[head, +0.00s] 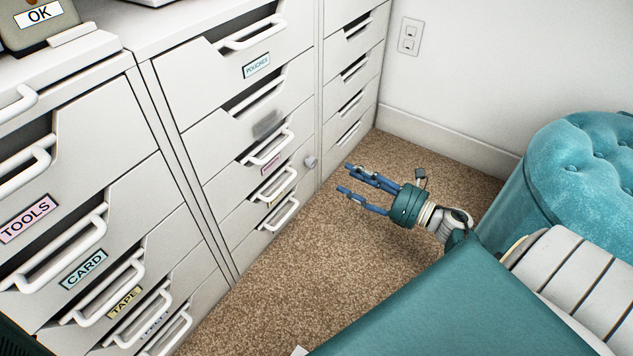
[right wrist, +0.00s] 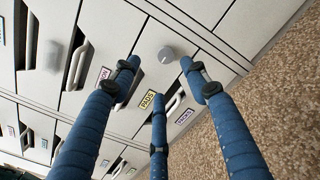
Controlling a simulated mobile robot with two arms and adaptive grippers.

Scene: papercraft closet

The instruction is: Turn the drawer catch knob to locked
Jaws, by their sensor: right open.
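The catch knob (head: 310,161) is a small grey round knob on the right edge of the middle drawer unit's front, beside the lower drawers. In the right wrist view the knob (right wrist: 166,55) shows just beyond the fingertips, between the two outer fingers. My right gripper (head: 350,180) has blue fingers spread open and empty. It is to the right of the knob, pointing at the drawer front, apart from it. The right wrist view shows the same gripper (right wrist: 157,75) with nothing between its fingers. Which way the knob is turned is too small to tell. My left gripper is not in view.
Labelled white drawers with protruding handles (head: 265,150) surround the knob's side of the unit. A teal tufted stool (head: 585,165) stands at the right. A teal surface (head: 450,305) fills the lower right foreground. Brown carpet (head: 290,290) lies clear in front of the drawers.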

